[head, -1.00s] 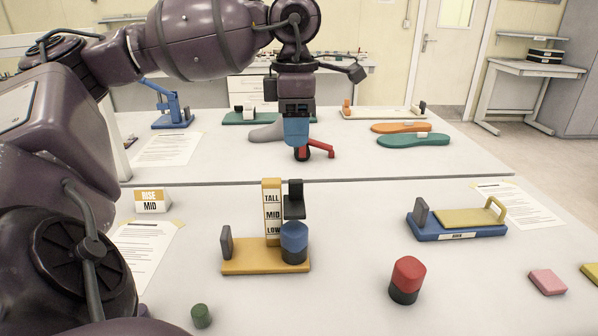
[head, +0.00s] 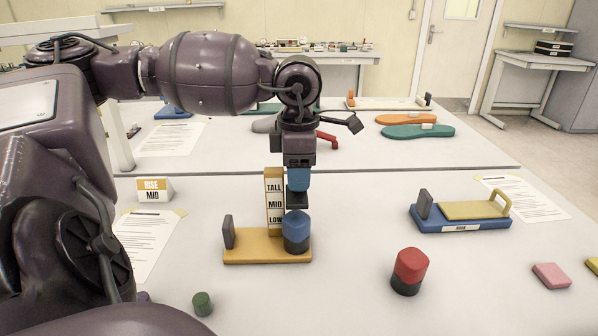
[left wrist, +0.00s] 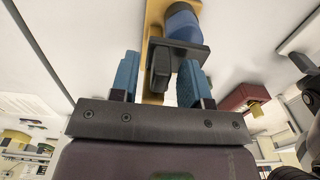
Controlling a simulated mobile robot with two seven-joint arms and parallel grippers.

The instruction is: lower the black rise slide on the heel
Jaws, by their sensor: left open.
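The yellow heel fixture (head: 262,249) stands on the near table, with an upright post (head: 273,190) marked TALL, MID and LOW. The black rise slide (head: 297,201) sits on the post at about the MID mark, just above a blue block with a dark lower part (head: 296,230). My left gripper (head: 298,183) points down over the slide. In the left wrist view its open blue fingers (left wrist: 160,66) stand on both sides of the slide's dark upright tab (left wrist: 161,78). I cannot tell whether either finger touches the tab. My right gripper is out of view.
A card (head: 155,190) reads RISE MID. A red and black block (head: 408,272), a small green cylinder (head: 202,304) and a pink block (head: 551,276) stand on the near table. A blue fixture (head: 460,218) is at the right.

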